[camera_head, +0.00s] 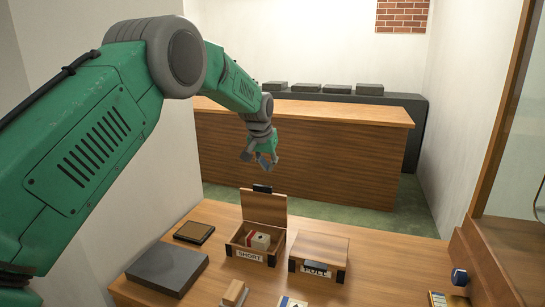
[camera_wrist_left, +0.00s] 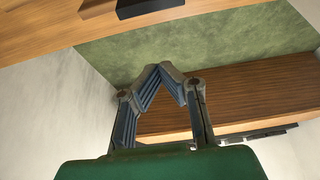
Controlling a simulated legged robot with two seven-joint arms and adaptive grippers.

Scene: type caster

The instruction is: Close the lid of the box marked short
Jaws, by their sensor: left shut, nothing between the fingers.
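The box marked SHORT (camera_head: 251,254) stands on the near wooden table with its lid (camera_head: 264,208) raised upright at the back. A dark handle (camera_head: 262,188) sits on the lid's top edge. A dark piece (camera_wrist_left: 145,8) on a wooden surface shows at the top of that view. My right gripper is not in view.
A box marked FULL (camera_head: 319,250) with its lid down stands just right. A dark grey slab (camera_head: 167,267), a framed tray (camera_head: 194,232) and a wooden block (camera_head: 234,292) lie left and in front. A wooden counter (camera_head: 300,150) stands behind, across a green floor gap.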

